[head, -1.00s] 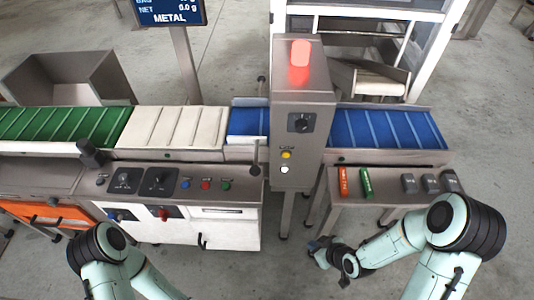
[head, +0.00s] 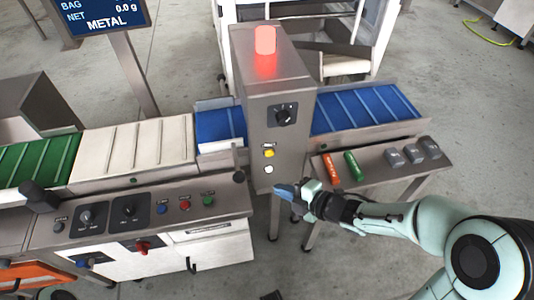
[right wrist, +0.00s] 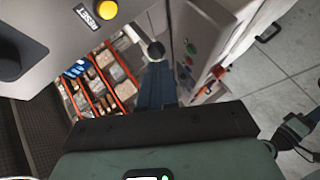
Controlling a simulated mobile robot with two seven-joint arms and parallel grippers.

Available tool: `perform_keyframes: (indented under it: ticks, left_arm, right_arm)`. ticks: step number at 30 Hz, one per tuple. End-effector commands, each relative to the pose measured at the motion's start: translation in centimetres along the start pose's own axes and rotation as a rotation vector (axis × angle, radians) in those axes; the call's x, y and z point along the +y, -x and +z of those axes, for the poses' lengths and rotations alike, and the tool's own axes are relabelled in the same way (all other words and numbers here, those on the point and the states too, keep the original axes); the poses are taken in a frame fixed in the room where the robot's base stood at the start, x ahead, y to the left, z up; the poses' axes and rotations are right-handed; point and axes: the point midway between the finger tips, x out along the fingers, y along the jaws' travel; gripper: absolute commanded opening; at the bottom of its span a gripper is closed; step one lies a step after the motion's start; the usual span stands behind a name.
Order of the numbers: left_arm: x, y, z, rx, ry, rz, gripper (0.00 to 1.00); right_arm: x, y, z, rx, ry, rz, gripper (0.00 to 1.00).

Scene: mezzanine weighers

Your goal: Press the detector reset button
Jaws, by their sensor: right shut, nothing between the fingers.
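The reset button is the yellow button (head: 268,153) on the front of the grey metal detector cabinet (head: 262,110). It also shows at the top of the right wrist view (right wrist: 106,8), beside a RESET label. My right gripper (head: 283,190) is shut and empty, with its blue fingertips in front of the cabinet's lower edge. The tips are below and slightly right of the yellow button, apart from it. The shut fingers (right wrist: 157,85) point away from the wrist camera.
A white button (head: 268,169) sits just below the yellow one, and a rotary switch (head: 284,114) above. A red beacon (head: 265,40) glows on top. A side table (head: 375,170) holds coloured sticks and grey blocks. A control panel (head: 140,218) stands left.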

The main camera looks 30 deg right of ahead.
Motion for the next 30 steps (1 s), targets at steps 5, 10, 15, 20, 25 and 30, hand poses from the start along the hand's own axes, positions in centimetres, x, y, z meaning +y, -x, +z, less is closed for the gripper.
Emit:
perform_keyframes:
  ticks: [5, 10, 15, 20, 25, 30]
  left_arm:
    - [0.0, 0.0, 0.0, 0.000, 0.000, 0.000, 0.00]
    - [0.0, 0.2, 0.1, -0.003, 0.001, -0.001, 0.00]
    - [0.1, 0.5, 0.3, -0.008, 0.001, -0.002, 0.00]
    - [0.1, 0.9, 0.5, -0.014, 0.002, -0.004, 0.00]
    - [0.1, 1.1, 0.7, -0.018, 0.002, -0.005, 0.00]
    - [0.1, 1.2, 0.7, -0.021, 0.003, -0.005, 0.00]
  right_arm:
    - [0.1, -0.2, 0.2, 0.000, -0.002, -0.001, 0.00]
    - [0.9, -1.3, 0.9, 0.000, -0.003, -0.001, 0.00]
    - [2.2, -3.0, 2.1, 0.001, -0.005, -0.001, 0.00]
    - [3.3, -4.5, 3.3, 0.000, -0.004, 0.000, 0.00]
    - [4.1, -5.6, 4.1, 0.000, -0.004, -0.001, 0.00]
    - [4.4, -6.1, 4.5, -0.001, -0.003, -0.001, 0.00]
